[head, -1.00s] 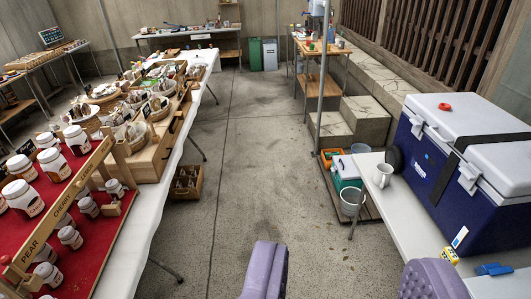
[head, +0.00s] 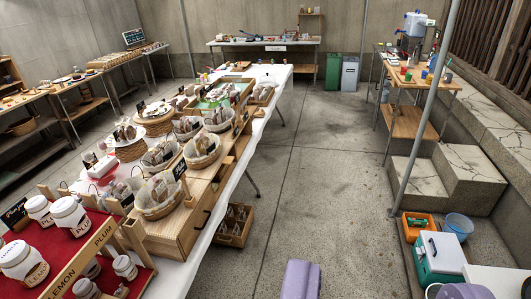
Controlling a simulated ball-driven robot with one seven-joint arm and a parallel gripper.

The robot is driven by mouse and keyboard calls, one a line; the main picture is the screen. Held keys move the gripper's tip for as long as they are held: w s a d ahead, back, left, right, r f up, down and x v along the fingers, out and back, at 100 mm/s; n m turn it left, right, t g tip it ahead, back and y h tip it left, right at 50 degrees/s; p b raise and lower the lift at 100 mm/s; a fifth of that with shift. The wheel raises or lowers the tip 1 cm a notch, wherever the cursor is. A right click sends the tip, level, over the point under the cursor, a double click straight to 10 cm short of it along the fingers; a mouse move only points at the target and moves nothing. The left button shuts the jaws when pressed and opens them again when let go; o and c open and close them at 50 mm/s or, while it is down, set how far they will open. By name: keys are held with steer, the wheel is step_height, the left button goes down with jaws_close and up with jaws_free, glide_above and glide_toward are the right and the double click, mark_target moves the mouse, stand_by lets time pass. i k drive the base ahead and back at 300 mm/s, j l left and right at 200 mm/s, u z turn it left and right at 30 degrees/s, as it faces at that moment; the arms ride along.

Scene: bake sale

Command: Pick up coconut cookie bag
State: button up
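Several small bags of baked goods sit in baskets on the long table at left, among them bags in the front basket (head: 158,190), the basket behind it (head: 202,148) and a wicker basket (head: 128,148). Small black label cards stand by them, but their writing is too small to read. I cannot tell which bag is the coconut cookie one. My gripper (head: 382,286) shows as two purple fingers at the bottom edge, wide apart with nothing between them. It is to the right of the table, over the floor, away from the baskets.
Jars stand on a red stepped display (head: 55,250) at the near left. A wooden crate (head: 234,225) of bags sits on the floor beside the table. A pole (head: 425,110), concrete steps (head: 470,150) and a teal-and-white cooler (head: 440,255) are at right. The middle aisle floor is clear.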

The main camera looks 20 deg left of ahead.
mark_target(201, 140)
steer(key=i+l+u, duration=0.1)
steer(key=i, duration=1.95)
steer(key=i+u, duration=0.45)
steer(key=i+l+u, duration=0.15)
steer(key=i+u, duration=0.3)
steer(key=i+j+u, duration=0.1)
steer(key=i+u, duration=0.55)
steer(key=u, duration=0.25)
steer(key=i+l+u, duration=0.2)
steer(key=i+u, duration=0.25)
steer(key=k, duration=0.1)
